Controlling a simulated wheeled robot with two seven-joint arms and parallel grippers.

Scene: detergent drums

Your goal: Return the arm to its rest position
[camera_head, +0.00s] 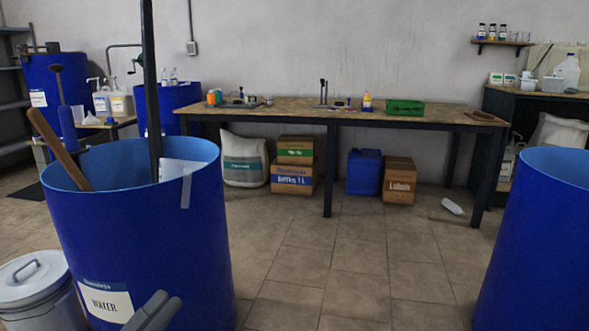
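My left gripper (168,299) shows at the bottom edge, in front of the lower part of a large blue drum labelled "Water" (150,240). Its two grey fingertips lie close together, and I cannot tell whether they are open or shut. I see nothing held between them. Most of my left arm is out of the frame. My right gripper is not in view.
The Water drum holds a wooden-handled tool (60,150) and a dark upright post (151,90). A lidded grey bin (38,290) stands at its left. Another blue drum (540,250) stands at right. Open tiled floor lies between the drums, before a long workbench (300,108).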

